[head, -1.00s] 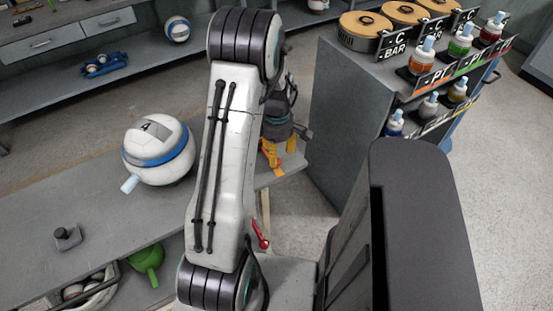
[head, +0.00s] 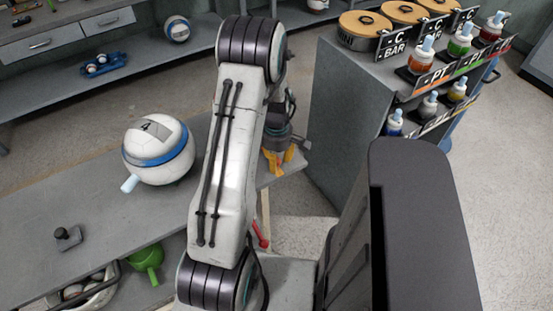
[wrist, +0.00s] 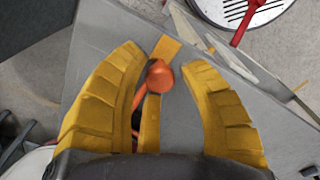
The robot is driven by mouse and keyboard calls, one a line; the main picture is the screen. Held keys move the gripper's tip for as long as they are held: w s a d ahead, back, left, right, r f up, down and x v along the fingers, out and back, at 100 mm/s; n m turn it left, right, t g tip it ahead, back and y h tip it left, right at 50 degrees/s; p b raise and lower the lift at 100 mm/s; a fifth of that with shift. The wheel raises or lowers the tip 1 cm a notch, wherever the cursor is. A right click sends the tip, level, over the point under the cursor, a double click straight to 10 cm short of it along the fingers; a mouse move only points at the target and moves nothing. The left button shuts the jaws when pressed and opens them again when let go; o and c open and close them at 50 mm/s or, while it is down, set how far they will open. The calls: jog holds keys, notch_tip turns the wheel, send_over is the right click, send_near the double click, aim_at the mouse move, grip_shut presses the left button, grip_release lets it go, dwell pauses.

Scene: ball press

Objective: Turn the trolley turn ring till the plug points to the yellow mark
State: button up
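In the head view my gripper (head: 281,162) is at the right end of the grey bench (head: 100,215), partly behind my arm. The turn ring's full outline is hidden.
A white ball with a blue band (head: 158,148) and a pale blue plug (head: 131,184) sits on the bench, left of my arm. A red handle (head: 261,236) is below the gripper. A grey cabinet (head: 345,120) stands to the right.

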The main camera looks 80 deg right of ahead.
grip_shut()
jog(key=shift+s, duration=0.1)
dwell(0.3)
